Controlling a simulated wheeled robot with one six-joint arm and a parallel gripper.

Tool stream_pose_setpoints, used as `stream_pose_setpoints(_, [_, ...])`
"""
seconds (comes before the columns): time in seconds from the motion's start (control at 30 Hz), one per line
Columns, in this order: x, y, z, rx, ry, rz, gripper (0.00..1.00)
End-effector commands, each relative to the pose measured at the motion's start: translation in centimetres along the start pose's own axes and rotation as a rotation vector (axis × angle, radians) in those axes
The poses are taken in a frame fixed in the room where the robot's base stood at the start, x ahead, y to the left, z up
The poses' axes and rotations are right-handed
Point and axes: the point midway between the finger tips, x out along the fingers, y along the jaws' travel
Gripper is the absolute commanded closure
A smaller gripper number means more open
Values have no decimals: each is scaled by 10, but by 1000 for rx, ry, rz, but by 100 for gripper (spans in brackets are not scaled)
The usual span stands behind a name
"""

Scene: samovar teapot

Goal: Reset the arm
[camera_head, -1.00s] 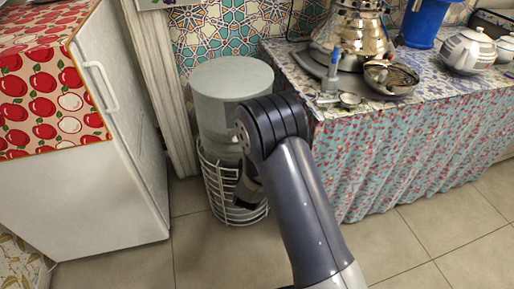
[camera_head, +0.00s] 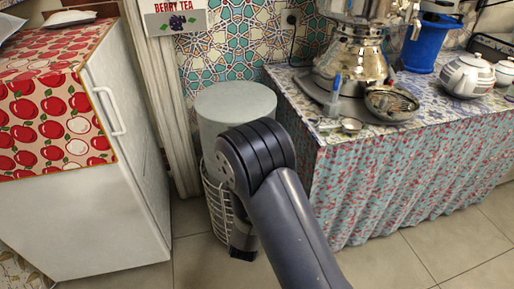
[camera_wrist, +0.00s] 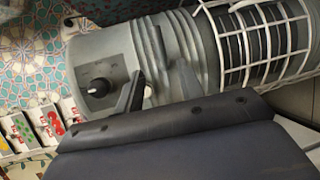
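My arm, dark grey, rises from the bottom centre of the head view, bent at a rounded joint in front of the grey-green cylinder (camera_head: 235,103). Its end points down beside the white wire basket (camera_head: 217,205); the fingertips are hidden there. In the wrist view my gripper (camera_wrist: 158,85) shows two dark fingers standing apart, with nothing seen between them. Beyond them lies a grey ribbed body with a black knob (camera_wrist: 98,87), and a white wire cage (camera_wrist: 265,45) to its right. I cannot tell whether the fingers touch it.
A white fridge (camera_head: 110,215) with an apple-print cover (camera_head: 50,125) stands left. A cloth-skirted table (camera_head: 400,180) at right bears a metal samovar (camera_head: 352,60), a bowl (camera_head: 391,103), a blue bucket (camera_head: 425,42) and teapots (camera_head: 466,75). Bare floor (camera_head: 385,265) shows in front of the table.

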Motion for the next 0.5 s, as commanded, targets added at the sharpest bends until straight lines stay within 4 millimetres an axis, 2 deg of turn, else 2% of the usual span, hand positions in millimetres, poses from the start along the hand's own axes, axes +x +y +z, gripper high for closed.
stream_pose_setpoints(0.17, [24, -2, 1, 3, -4, 1, 63])
stream_pose_setpoints(0.5, [87, -2, 2, 3, -4, 1, 63])
